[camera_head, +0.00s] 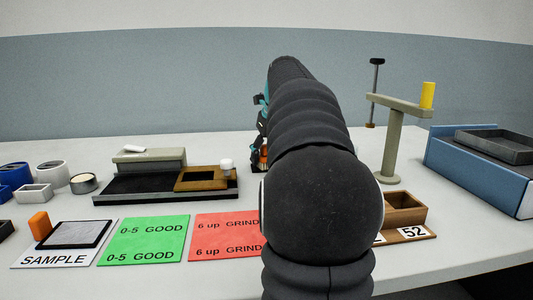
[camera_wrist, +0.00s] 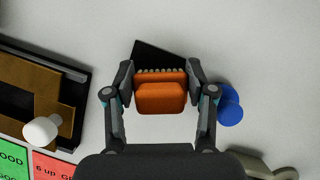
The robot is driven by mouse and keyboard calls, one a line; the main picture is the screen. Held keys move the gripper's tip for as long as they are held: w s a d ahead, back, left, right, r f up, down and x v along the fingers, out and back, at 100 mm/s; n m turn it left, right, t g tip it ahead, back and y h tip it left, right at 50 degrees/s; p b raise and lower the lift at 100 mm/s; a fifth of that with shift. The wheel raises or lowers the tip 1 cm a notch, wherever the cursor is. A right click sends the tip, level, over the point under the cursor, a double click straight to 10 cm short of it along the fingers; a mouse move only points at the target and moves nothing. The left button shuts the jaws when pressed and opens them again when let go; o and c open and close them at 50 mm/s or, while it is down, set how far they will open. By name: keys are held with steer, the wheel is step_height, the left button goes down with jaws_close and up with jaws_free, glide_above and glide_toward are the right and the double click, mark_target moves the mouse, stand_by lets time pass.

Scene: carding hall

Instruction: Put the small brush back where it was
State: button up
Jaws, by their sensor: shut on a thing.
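The small brush (camera_wrist: 160,96) has an orange block body and a row of pale bristles along its far edge in the wrist view. My gripper (camera_wrist: 160,78) is shut on it, one finger on each side. In the head view my gripper (camera_head: 262,142) is mostly hidden behind my dark arm, and a bit of orange shows below it. A dark flat piece (camera_wrist: 158,53) lies just beyond the brush in the wrist view, partly covered by it. I cannot tell whether the brush touches that piece or the table.
A blue round thing (camera_wrist: 230,108) lies close right of my gripper. A grey-green stand (camera_head: 392,140) with a yellow cylinder (camera_head: 428,95) rises to the right. A black base with a wooden frame (camera_head: 203,179) is on the left. A blue box (camera_head: 480,173) stands far right.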

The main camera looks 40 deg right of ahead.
steer(key=shift+f, duration=0.15)
steer(key=o, duration=1.3)
steer(key=a+v, duration=0.1)
steer(key=v, duration=1.3)
